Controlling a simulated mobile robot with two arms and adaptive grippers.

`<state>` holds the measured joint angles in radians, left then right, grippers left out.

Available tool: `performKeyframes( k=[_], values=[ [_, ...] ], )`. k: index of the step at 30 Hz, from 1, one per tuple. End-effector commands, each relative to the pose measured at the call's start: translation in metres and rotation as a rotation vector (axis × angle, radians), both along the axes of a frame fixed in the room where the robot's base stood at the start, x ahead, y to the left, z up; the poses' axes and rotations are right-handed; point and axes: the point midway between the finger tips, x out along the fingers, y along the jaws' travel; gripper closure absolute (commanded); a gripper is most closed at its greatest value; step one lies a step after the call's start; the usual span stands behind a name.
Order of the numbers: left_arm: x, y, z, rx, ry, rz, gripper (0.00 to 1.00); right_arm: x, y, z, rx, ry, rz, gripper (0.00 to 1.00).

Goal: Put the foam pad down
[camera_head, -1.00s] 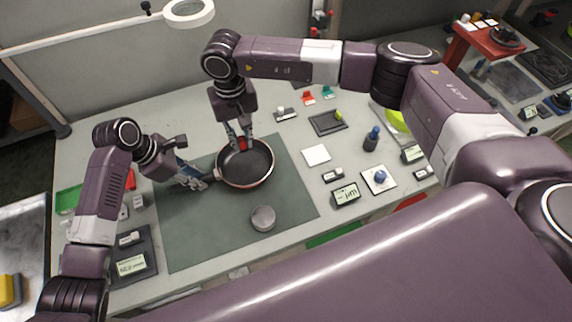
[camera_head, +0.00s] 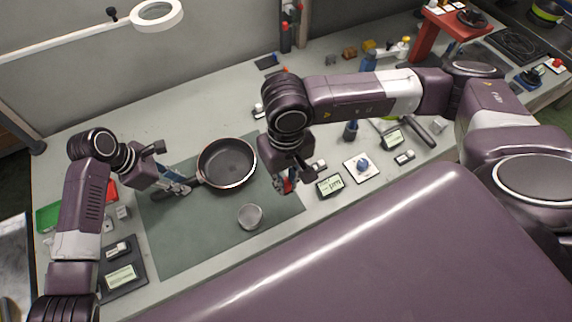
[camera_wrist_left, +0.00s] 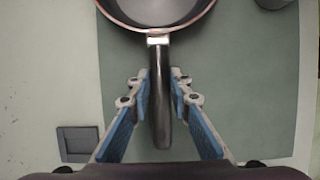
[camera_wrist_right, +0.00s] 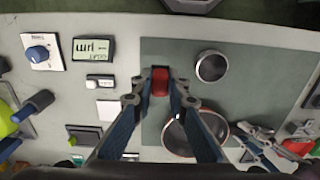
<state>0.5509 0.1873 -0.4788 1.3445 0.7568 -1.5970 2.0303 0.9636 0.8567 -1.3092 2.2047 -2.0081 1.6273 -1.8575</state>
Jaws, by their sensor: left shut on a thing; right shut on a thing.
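The foam pad appears as a small red block (camera_wrist_right: 159,82) in the right wrist view, pinched between the fingertips of my right gripper (camera_wrist_right: 157,98). In the head view my right gripper (camera_head: 287,186) is near the right edge of the green mat (camera_head: 190,245), with little of the pad showing. My left gripper (camera_head: 188,187) is shut on the handle (camera_wrist_left: 161,100) of the dark pan (camera_head: 227,163), which rests on the mat. The pan looks empty in the head view.
A display box (camera_head: 329,185) and a blue-knob plate (camera_head: 362,166) are to the right. A white square (camera_wrist_right: 111,110) lies beside the mat. The near part of the mat is clear.

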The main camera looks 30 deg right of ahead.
Motion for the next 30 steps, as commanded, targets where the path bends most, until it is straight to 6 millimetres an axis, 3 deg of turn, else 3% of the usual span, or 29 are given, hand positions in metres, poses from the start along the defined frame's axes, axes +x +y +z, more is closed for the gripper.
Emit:
performKeyframes(
  k=[6, 11, 18, 29, 30],
  values=[
    [0.0, -0.001, 0.001, -0.002, -0.001, -0.001, 1.0, -0.001, 0.0, -0.039, -0.001, 0.004, -0.001, 1.0],
    [0.0, -0.001, 0.001, -0.002, -0.001, -0.001, 1.0, 0.0, 0.0, -0.051, 0.0, 0.002, 0.001, 1.0],
    [0.0, -0.001, 0.001, -0.002, -0.001, -0.001, 1.0, -0.001, 0.0, -0.082, -0.001, 0.004, -0.001, 1.0],
    [0.0, -0.001, 0.001, -0.002, -0.001, -0.001, 1.0, 0.0, 0.0, -0.087, -0.001, 0.001, 0.0, 1.0],
    [0.0, -0.001, 0.001, -0.002, -0.001, -0.001, 1.0, 0.0, 0.0, -0.088, -0.002, 0.001, 0.0, 0.84]
  ],
)
